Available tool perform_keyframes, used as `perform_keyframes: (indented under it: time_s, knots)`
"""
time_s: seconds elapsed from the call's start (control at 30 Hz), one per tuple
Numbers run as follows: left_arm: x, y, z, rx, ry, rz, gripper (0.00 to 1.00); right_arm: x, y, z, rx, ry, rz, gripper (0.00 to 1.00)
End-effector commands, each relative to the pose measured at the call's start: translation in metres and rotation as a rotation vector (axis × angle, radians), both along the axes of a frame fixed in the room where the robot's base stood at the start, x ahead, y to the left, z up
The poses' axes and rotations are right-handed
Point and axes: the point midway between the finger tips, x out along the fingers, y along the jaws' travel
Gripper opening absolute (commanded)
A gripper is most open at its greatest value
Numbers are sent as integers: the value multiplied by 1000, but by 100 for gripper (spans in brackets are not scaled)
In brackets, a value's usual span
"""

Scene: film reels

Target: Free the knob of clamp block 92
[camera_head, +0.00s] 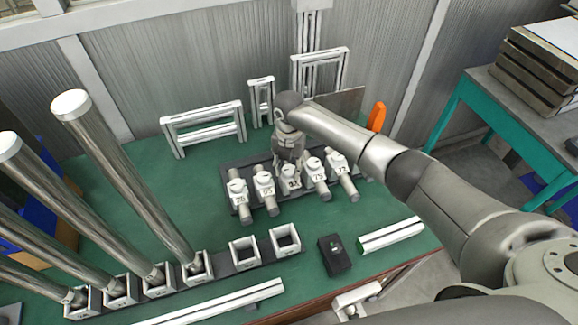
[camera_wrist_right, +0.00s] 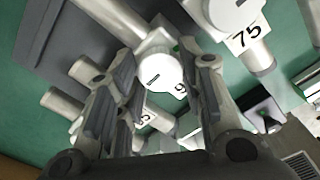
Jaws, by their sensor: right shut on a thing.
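Clamp block 92 (camera_head: 291,184) is the middle one in a row of numbered white clamp blocks on a dark base plate (camera_head: 232,163). My right gripper (camera_head: 289,160) comes down on it from behind. In the right wrist view, my right gripper (camera_wrist_right: 166,62) has its two fingers on either side of the white slotted knob (camera_wrist_right: 155,72) of this block and is shut on it. A finger covers part of the number; only the 9 reads clearly there. My left gripper is not in view.
Clamp block 75 (camera_head: 316,177) stands close on the right, with block 35 (camera_head: 264,186) on the left. Tall metal posts (camera_head: 130,180) rise at the left. A black box (camera_head: 333,256) and a white bar (camera_head: 392,236) lie in front.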

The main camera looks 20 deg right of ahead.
Motion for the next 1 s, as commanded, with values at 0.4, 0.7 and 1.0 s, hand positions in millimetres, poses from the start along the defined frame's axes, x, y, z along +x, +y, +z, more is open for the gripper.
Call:
perform_keyframes:
  time_s: [0.4,0.7,1.0]
  knots:
    - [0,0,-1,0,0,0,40,1,0,1,0,-4,34,12]
    - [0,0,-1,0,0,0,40,1,0,1,0,-4,33,51]
    - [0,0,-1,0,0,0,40,1,0,1,0,-1,33,58]
